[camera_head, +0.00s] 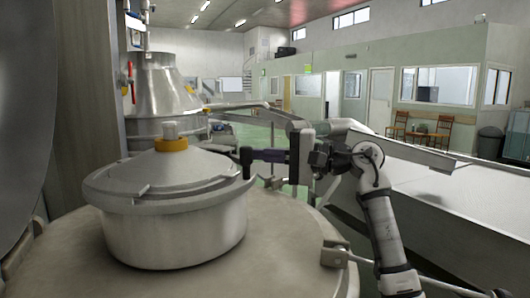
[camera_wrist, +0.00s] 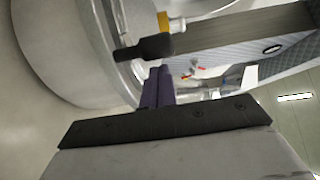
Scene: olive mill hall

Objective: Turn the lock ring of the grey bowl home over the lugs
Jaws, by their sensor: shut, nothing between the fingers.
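The grey bowl (camera_head: 175,236) stands on a broad round metal top, with a pale domed lid (camera_head: 165,172) and a yellow-collared knob (camera_head: 171,144). The lock ring (camera_head: 150,200) is the wide rim around the lid's edge. A dark handle (camera_head: 246,160) stands at the rim's right side; it also shows in the wrist view (camera_wrist: 143,49). My gripper (camera_head: 257,156) is shut and empty, reaching in from the right. Its purple fingers (camera_wrist: 160,72) end close beside the handle; I cannot tell whether they touch. The lugs cannot be made out.
A metal clamp (camera_head: 334,253) sits on the round top at front right. A long metal trough (camera_head: 450,200) fills the right side. A dark column (camera_head: 90,90) and a conical steel vessel (camera_head: 160,85) stand behind the bowl. Green floor lies beyond.

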